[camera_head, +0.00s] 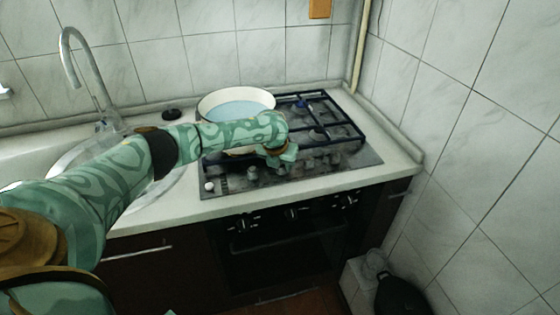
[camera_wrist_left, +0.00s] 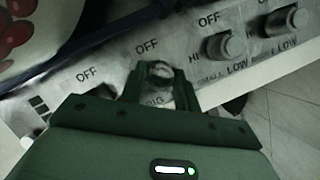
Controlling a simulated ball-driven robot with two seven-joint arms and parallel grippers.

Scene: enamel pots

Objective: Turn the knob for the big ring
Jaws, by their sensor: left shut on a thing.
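The hob (camera_head: 330,179) has a row of grey control knobs along its front strip. My left gripper (camera_head: 284,162) is at this strip. In the left wrist view, my left gripper (camera_wrist_left: 160,88) has its two green fingers on either side of one knob (camera_wrist_left: 160,73) and is shut on it. OFF is printed above this knob, and a partly covered label below seems to read BIG. Two other knobs, one nearer (camera_wrist_left: 222,46) and one farther (camera_wrist_left: 288,20), show to its right. My right gripper is not in view.
A white pot (camera_head: 209,107) with a pale blue inside stands on the hob's left. The dark blue pan grate (camera_head: 346,125) lies right of it. A sink and tap (camera_head: 84,67) are on the left. More knobs (camera_head: 292,213) sit on the oven front below.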

